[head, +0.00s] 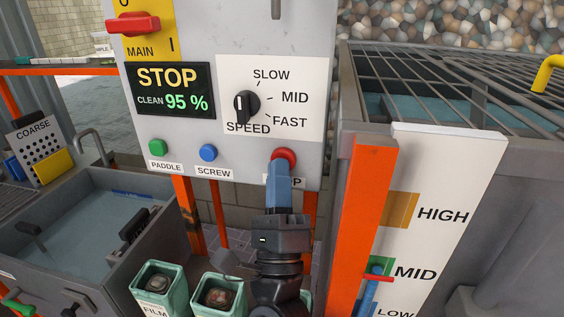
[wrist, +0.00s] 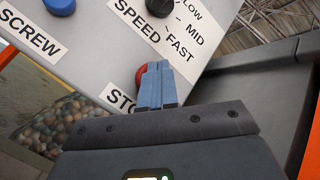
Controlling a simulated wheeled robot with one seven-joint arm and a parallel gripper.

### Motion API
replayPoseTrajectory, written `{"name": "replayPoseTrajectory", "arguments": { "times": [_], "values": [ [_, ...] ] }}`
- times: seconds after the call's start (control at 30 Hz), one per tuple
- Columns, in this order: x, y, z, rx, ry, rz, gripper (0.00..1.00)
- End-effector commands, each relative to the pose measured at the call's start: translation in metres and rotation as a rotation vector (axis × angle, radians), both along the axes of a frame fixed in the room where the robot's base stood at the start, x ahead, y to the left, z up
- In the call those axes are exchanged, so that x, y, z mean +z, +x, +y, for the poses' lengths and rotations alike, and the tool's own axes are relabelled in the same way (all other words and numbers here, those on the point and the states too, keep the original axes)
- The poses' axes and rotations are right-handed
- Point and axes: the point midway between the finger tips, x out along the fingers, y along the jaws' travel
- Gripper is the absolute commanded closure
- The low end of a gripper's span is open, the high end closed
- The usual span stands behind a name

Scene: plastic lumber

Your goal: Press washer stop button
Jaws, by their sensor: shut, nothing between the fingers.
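The red stop button (head: 284,156) sits at the lower right of the grey control panel (head: 190,45), above a label partly hidden by my gripper. My gripper (head: 280,166) is shut and empty, its blue fingertips at the button in the head view. In the wrist view the shut fingertips (wrist: 155,68) overlap the red button (wrist: 141,76), which shows at their left side. I cannot tell whether they touch it or press it in. The panel display (head: 172,90) reads STOP and CLEAN 95 %.
A green paddle button (head: 158,147) and a blue screw button (head: 208,152) are left of the stop button. The black speed knob (head: 246,103) is above. An orange post (head: 362,215) and a level gauge (head: 440,190) stand at right. Green bins (head: 160,285) are below.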

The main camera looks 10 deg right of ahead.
Motion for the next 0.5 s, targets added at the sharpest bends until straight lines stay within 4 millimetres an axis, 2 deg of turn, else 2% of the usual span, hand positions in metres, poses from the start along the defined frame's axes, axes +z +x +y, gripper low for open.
{"name": "replayPoseTrajectory", "arguments": {
  "times": [0.3, 0.5],
  "values": [
    [0.0, -0.014, 0.006, 0.001, 0.001, 0.001, 1.0],
    [0.0, -0.016, 0.006, 0.0, 0.0, 0.0, 1.0]
  ]
}}
